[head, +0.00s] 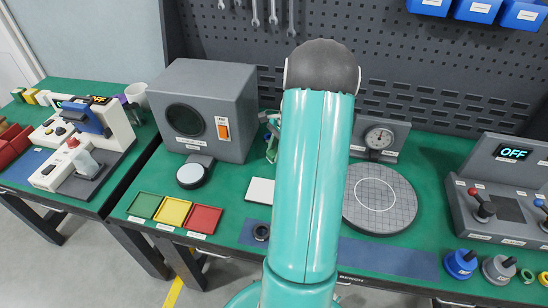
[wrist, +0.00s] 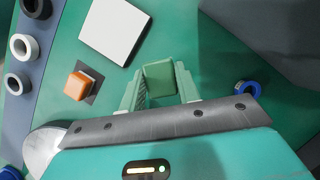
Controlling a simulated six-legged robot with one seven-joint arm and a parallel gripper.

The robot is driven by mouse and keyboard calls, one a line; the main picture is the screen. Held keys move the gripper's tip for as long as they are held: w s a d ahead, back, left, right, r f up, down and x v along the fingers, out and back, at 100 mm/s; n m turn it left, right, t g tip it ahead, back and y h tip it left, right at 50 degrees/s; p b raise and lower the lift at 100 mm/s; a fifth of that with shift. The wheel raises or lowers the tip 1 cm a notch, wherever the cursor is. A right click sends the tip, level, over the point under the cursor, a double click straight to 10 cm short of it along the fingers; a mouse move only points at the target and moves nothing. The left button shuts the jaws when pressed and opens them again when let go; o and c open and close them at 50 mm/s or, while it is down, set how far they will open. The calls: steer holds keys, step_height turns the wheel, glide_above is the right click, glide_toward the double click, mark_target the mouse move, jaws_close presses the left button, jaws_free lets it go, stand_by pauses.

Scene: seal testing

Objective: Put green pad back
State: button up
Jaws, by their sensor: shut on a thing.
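My gripper (wrist: 159,90) is shut on a small green pad (wrist: 159,80), which shows as a green block between its two pale green fingers in the wrist view. In the head view my arm hides most of the gripper, and I cannot make out the pad there. A green square tray (head: 145,205) lies at the left front of the bench, beside a yellow one (head: 173,211) and a red one (head: 204,219).
A white square plate (wrist: 115,30) and an orange block (wrist: 76,86) on a dark square lie near my gripper. Dark and white rings (wrist: 20,47) are at the left, a blue ring (wrist: 247,87) at the right. A grey box machine (head: 205,110) stands behind the trays.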

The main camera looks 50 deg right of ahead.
mark_target(274, 165)
steer(key=shift+w+d+f, duration=0.35)
steer(key=shift+w+f, duration=0.05)
steer(key=shift+f, duration=0.25)
steer(key=shift+w+d+f, duration=0.1)
steer(key=shift+w+f, duration=0.1)
steer(key=shift+f, duration=1.55)
steer(key=shift+f, duration=0.15)
steer(key=o, duration=1)
steer(key=v, duration=1.2)
steer(key=shift+w+r, duration=0.1)
steer(key=shift+r, duration=0.1)
